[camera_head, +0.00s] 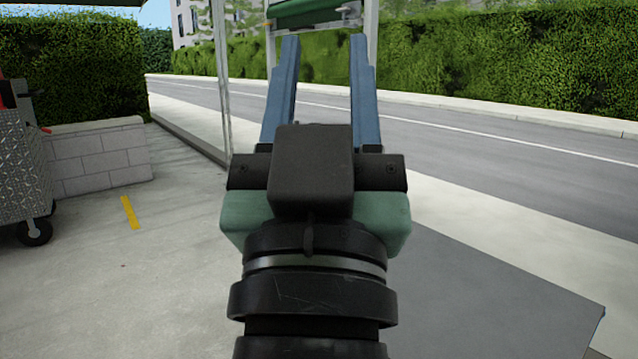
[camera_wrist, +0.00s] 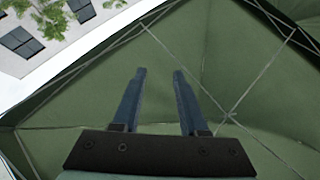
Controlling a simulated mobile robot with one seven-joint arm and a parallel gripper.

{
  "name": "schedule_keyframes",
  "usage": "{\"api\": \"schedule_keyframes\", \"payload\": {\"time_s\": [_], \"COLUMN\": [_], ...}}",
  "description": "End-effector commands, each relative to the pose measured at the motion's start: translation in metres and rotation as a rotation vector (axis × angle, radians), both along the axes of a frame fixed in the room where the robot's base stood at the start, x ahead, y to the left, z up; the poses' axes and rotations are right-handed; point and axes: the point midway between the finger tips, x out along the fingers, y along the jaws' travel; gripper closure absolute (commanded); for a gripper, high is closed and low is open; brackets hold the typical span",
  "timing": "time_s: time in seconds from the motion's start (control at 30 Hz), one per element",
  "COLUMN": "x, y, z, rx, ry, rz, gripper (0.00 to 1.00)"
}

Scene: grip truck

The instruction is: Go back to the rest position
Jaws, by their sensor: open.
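My gripper (camera_head: 323,42) stands in the middle of the head view, with its two blue fingers pointing up and well apart. It is open, and nothing shows between the fingers. In the wrist view my gripper (camera_wrist: 158,74) is also open and empty, with the underside of a green canopy (camera_wrist: 250,65) behind it. My dark wrist and green gripper body hide part of the ground and road in the head view.
A grey flat surface (camera_head: 470,300) lies at the lower right. A metal cart (camera_head: 22,165) on wheels stands at the left by a low block wall (camera_head: 100,158). A thin pole (camera_head: 222,80) rises left of my gripper. A road (camera_head: 440,135) and hedge (camera_head: 500,65) lie beyond.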

Motion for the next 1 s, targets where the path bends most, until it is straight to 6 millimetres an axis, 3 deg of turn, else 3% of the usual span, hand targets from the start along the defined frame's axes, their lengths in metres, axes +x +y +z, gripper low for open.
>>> {"api": "schedule_keyframes", "payload": {"time_s": [0.03, 0.07, 0.1, 0.2, 1.0], "x": [-0.03, -0.048, -0.044, -0.041, -0.039], "y": [0.0, 0.001, 0.002, 0.003, 0.003], "z": [0.031, 0.046, 0.068, 0.099, 0.339], "rx": [0.008, 0.011, 0.011, 0.011, 0.01], "ry": [-0.098, -0.155, -0.143, -0.133, -0.127], "rz": [0.038, 0.064, 0.066, 0.064, 0.065], "gripper": [0.57, 0.57, 0.57, 0.57, 0.57]}}
